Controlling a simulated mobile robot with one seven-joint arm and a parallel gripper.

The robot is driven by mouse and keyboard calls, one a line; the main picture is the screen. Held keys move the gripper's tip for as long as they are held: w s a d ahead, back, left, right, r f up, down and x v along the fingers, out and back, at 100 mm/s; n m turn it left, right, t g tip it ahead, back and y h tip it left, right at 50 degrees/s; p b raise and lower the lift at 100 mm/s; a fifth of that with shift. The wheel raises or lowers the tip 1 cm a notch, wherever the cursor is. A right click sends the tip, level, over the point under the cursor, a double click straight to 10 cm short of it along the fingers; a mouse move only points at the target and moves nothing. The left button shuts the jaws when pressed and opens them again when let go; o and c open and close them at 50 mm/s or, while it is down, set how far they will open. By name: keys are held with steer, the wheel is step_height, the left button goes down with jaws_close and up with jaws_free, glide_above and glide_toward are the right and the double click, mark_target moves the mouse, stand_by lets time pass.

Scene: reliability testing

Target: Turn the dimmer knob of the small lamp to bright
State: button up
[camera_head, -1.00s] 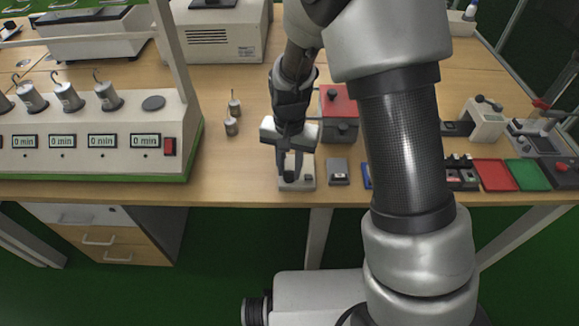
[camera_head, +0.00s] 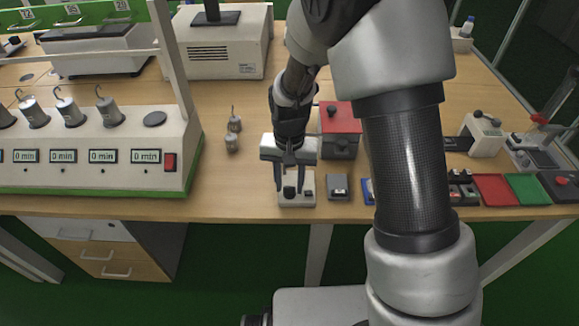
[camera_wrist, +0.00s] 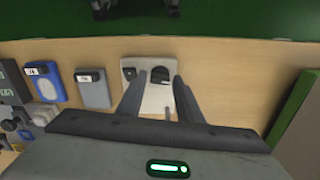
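A small white box (camera_head: 297,201) sits near the front edge of the bench. It has a round black knob (camera_head: 290,191) and a small dark part beside the knob. In the wrist view the knob (camera_wrist: 161,74) shows just beyond the fingertips, and the white box (camera_wrist: 143,65) lies under them. My gripper (camera_head: 292,184) is over the box, pointing down, with its two fingers apart on either side of the knob. The fingers (camera_wrist: 155,80) are also apart in the wrist view, with nothing held between them. Any lamp light or knob mark is too small to tell.
A grey box (camera_head: 338,187) stands to the right, then a blue one (camera_head: 368,188). A red-topped box (camera_head: 340,118) stands behind. Bare bench lies left of the white box.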

mark_target(289, 187)
step_height(289, 187, up, 17)
steer(key=p, duration=0.3)
stand_by(0.4)
steer(key=s+d+r+n+t, duration=0.1)
steer(key=s+d+r+t, duration=0.2)
steer(key=s+d+r, duration=0.5)
steer(key=s+d+r+n+t, duration=0.1)
steer(key=s+d+r+t, duration=0.3)
steer(key=s, duration=0.6)
step_height(289, 187, up, 14)
steer(key=g+p, duration=0.1)
steer(key=p, duration=1.2)
steer(key=shift+w+d+r, duration=0.15)
steer(key=shift+d, duration=0.15)
